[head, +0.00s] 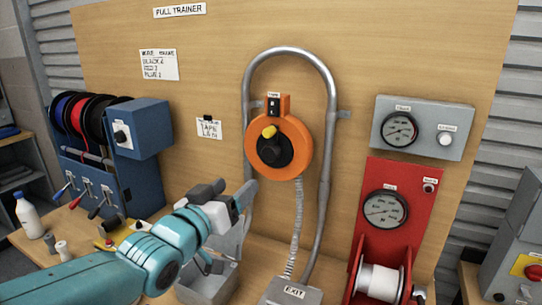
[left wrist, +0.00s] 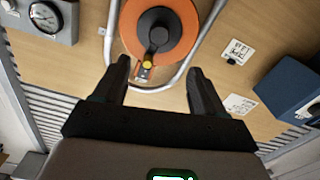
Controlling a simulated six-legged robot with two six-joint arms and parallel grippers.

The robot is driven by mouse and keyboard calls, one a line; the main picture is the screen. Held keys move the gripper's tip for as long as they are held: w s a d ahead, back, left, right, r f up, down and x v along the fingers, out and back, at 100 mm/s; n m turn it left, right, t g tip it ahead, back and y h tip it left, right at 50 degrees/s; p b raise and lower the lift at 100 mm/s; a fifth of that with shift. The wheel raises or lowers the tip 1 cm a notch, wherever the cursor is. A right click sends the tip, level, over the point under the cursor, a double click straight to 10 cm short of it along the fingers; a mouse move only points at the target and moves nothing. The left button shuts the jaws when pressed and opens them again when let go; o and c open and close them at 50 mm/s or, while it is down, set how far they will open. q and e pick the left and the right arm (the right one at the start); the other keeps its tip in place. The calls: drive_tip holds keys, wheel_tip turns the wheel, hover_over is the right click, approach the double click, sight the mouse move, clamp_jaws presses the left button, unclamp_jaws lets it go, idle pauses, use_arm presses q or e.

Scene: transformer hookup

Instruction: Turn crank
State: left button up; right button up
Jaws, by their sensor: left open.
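The crank is a black hub and arm (head: 274,152) with a yellow knob (head: 269,131), on the face of an orange round reel (head: 301,136) on the wooden board. The knob points up and slightly left in the head view. My left gripper (head: 236,190) is open and empty, below and left of the reel. In the left wrist view the orange reel (left wrist: 187,42) is beyond the fingertips, and the yellow knob (left wrist: 147,65) shows between the two open fingers (left wrist: 160,72). No contact with the knob shows. My right gripper is out of view.
A grey conduit loop (head: 330,130) stands around the reel. A corrugated tube (head: 298,215) runs down to an EXIT box (head: 292,291). A grey bin (head: 222,275) is beneath my left gripper. A red gauge panel (head: 400,180) is at right, and a blue spool rack (head: 150,140) at left.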

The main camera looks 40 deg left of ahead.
sight(269, 156)
use_arm(q)
drive_tip(key=p+x, duration=0.4)
drive_tip(key=x, duration=1.1)
drive_tip(key=shift+p, duration=0.4)
drive_tip(key=shift+w, duration=0.25)
